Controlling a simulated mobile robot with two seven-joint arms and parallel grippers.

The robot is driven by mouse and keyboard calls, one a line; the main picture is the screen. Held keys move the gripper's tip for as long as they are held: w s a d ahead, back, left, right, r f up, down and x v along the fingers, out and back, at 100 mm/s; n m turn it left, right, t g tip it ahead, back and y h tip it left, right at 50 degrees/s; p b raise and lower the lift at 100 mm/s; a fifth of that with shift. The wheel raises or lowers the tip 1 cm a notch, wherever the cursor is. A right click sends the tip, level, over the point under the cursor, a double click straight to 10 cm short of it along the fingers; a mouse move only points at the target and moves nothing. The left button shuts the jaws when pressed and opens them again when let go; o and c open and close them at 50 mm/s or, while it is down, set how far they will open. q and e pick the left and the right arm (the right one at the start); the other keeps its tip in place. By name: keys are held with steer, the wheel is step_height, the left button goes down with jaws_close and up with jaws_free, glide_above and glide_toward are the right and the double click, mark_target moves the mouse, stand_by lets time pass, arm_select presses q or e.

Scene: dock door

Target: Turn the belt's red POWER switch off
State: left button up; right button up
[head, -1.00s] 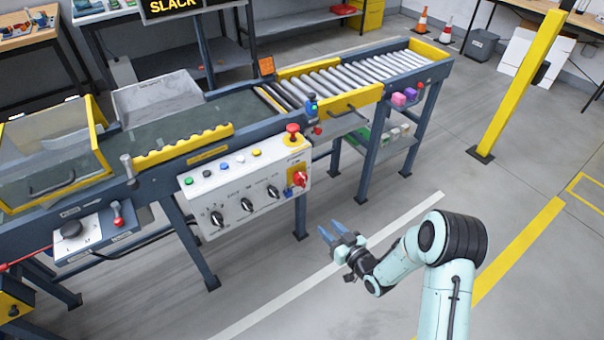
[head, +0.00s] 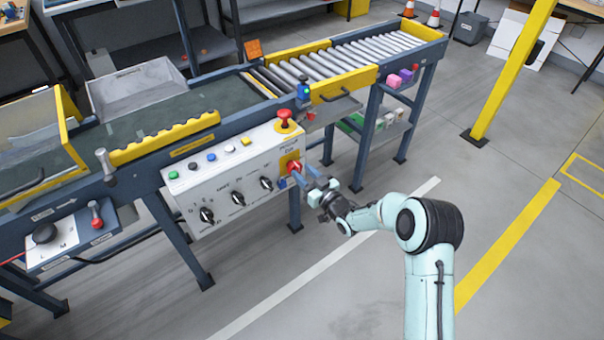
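The red POWER switch (head: 294,167) is a red rotary handle on a yellow plate at the right end of the white control panel (head: 232,190), on the conveyor's front side. My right gripper (head: 304,175) is just right of and below the switch, with its two blue fingers pointing at the panel. The fingers are apart with nothing seen between them. Their tips lie close to the switch; I cannot tell whether they touch it. My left gripper is not in view.
A red mushroom button (head: 285,118) stands above the switch. Black knobs (head: 266,183) and coloured buttons share the panel. A yellow post (head: 512,70) stands at the right. The floor before the belt is clear.

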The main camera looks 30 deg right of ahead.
steer(key=shift+w, duration=0.55)
jaws_close()
